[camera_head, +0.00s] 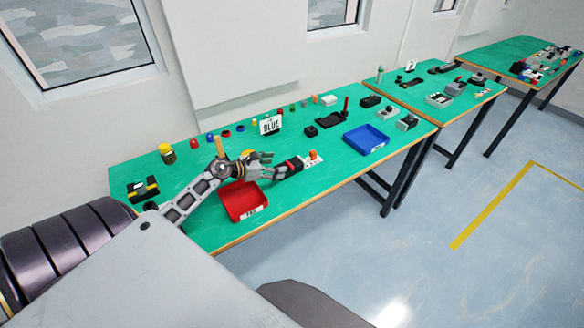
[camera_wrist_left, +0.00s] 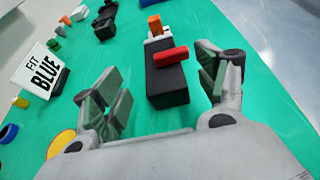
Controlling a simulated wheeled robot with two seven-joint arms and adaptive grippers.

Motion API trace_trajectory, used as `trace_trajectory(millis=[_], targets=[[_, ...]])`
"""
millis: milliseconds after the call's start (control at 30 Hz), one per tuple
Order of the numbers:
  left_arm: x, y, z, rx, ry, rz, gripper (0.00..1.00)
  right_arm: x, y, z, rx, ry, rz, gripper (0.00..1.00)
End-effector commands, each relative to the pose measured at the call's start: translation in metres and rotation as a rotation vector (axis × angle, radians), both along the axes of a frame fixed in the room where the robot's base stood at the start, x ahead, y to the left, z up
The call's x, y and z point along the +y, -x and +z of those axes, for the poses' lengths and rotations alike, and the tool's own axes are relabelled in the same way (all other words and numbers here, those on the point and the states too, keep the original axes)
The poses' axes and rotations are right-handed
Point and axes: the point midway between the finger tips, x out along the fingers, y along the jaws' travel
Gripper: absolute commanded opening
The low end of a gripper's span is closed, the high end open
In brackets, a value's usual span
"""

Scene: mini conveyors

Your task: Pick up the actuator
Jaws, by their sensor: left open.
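A black block with a red bar across its top, which I take to be the actuator (camera_head: 287,168), stands on the green table. It also shows in the left wrist view (camera_wrist_left: 167,84). Directly behind it there is a white piece with an orange top (camera_head: 312,158); I cannot tell whether the two are joined. My left gripper (camera_head: 270,164) is open, its tips close to the near end of the black block. In the left wrist view, the fingers (camera_wrist_left: 163,80) stand apart to either side of the block, with green table visible between. My right gripper is not in view.
A red tray (camera_head: 245,215) sits just below my left gripper, near the table's front edge. A blue tray (camera_head: 366,151) is to the right. A "FIT BLUE" sign (camera_head: 270,125) and several small parts stand behind. More green tables (camera_head: 520,48) continue to the right.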

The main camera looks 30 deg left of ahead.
Motion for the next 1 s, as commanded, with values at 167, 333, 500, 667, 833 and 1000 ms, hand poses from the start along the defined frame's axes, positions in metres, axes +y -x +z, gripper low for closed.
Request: trace_trajectory(millis=[167,333,500,667,833,1000], targets=[[-0.004,-0.012,-0.004,-0.001,0.001,0.000,0.73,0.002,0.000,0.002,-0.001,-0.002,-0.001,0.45],[-0.009,-0.022,-0.009,-0.001,0.001,0.000,0.73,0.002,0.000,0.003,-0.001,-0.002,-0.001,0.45],[-0.011,-0.028,-0.012,0.000,0.001,0.000,0.73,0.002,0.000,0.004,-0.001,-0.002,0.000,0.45],[-0.012,-0.029,-0.013,0.000,0.000,-0.001,0.73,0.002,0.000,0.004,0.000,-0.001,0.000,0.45],[-0.012,-0.029,-0.013,0.000,0.000,-0.001,0.73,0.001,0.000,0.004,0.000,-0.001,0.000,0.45],[-0.012,-0.030,-0.013,-0.001,0.000,0.000,0.73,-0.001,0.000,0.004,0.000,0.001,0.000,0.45]])
